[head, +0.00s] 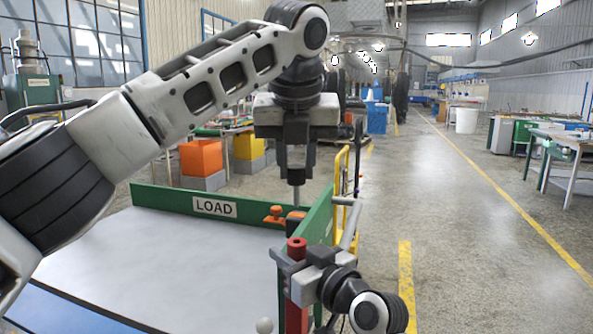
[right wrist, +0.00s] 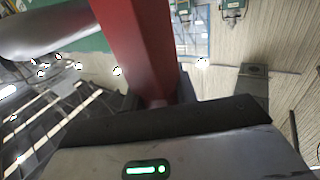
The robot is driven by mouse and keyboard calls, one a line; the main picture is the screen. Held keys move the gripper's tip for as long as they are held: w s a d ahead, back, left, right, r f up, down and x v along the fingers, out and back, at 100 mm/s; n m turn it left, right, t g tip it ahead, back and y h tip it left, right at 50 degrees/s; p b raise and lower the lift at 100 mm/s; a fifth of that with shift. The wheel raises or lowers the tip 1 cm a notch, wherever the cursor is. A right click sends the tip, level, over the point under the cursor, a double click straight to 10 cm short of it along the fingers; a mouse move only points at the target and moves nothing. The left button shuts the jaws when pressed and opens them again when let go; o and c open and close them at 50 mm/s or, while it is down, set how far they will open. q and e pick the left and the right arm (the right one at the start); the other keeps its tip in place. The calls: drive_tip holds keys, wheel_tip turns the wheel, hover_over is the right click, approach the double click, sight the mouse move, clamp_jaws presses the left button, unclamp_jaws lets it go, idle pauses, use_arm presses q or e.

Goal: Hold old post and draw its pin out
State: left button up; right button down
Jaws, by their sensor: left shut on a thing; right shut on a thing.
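The old post is a red upright post (head: 297,317) at the right edge of the load table, by the green side wall. My right gripper (head: 292,262) is shut on it near its top. In the right wrist view the red post (right wrist: 140,45) rises between the fingers. My left gripper (head: 296,172) is higher, pointing down above the post in the picture. It is shut on a thin grey upright pin (head: 296,196).
The grey table top (head: 150,250) is mostly bare, with a green back wall bearing a LOAD sign (head: 214,208). An orange knob (head: 275,215) stands by that wall. A white ball (head: 264,325) shows near the front. Grey bars (head: 348,226) and a yellow rail (head: 341,172) stand right.

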drive_tip(key=shift+f, duration=0.45)
drive_tip(key=c, duration=1)
unclamp_jaws()
